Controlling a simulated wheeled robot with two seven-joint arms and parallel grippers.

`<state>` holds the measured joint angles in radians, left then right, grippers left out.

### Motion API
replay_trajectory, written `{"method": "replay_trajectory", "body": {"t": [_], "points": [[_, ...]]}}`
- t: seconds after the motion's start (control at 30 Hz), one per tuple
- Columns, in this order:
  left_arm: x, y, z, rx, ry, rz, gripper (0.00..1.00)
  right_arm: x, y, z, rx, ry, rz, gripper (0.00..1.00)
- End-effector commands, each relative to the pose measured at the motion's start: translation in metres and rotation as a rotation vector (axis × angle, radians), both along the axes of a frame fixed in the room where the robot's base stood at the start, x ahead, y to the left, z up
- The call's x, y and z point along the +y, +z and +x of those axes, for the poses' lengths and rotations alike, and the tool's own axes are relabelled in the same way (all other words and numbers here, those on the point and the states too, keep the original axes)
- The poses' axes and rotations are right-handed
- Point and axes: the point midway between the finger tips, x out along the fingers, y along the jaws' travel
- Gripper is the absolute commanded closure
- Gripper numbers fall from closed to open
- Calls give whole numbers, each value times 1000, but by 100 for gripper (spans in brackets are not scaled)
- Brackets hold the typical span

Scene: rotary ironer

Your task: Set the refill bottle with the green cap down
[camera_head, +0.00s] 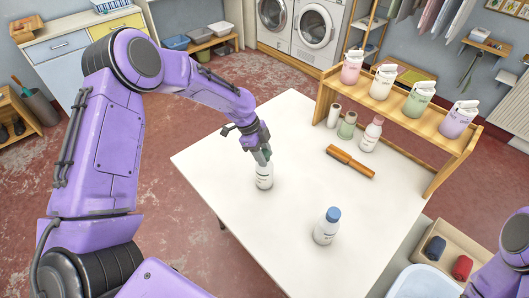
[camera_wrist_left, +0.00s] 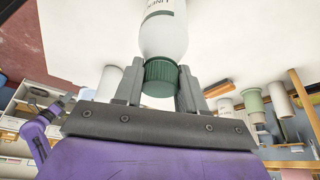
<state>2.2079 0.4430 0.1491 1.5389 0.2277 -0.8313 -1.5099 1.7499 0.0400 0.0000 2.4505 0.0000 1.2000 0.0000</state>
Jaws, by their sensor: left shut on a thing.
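In the left wrist view the bottle's ribbed green cap (camera_wrist_left: 160,77) sits between the two grey fingers (camera_wrist_left: 160,90), with the white body (camera_wrist_left: 164,38) beyond. The bottle's base is at or very near the table top; I cannot tell if it touches. My right gripper is not in view.
A white bottle with a blue cap (camera_head: 327,226) stands nearer the front. The table around the held bottle is clear.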

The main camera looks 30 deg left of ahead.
Motion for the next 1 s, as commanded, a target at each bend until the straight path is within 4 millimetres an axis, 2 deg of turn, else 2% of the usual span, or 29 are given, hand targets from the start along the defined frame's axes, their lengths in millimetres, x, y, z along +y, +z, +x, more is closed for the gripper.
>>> {"method": "replay_trajectory", "body": {"t": [0.03,0.27,0.3,0.37,0.63,0.73,0.87,1.0], "points": [[0,-2,0,1,1,0,100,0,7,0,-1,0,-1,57],[-1,-8,0,-2,0,0,100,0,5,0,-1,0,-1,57],[-1,-9,0,-1,-1,0,47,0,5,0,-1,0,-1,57],[-1,-9,0,-1,-1,0,31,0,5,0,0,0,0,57],[0,-7,0,-2,1,-1,31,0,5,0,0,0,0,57],[3,-1,1,-4,1,-1,31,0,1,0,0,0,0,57],[14,24,0,-10,1,-1,31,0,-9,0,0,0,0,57],[28,58,-2,-9,2,-2,31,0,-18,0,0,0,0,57]]}}
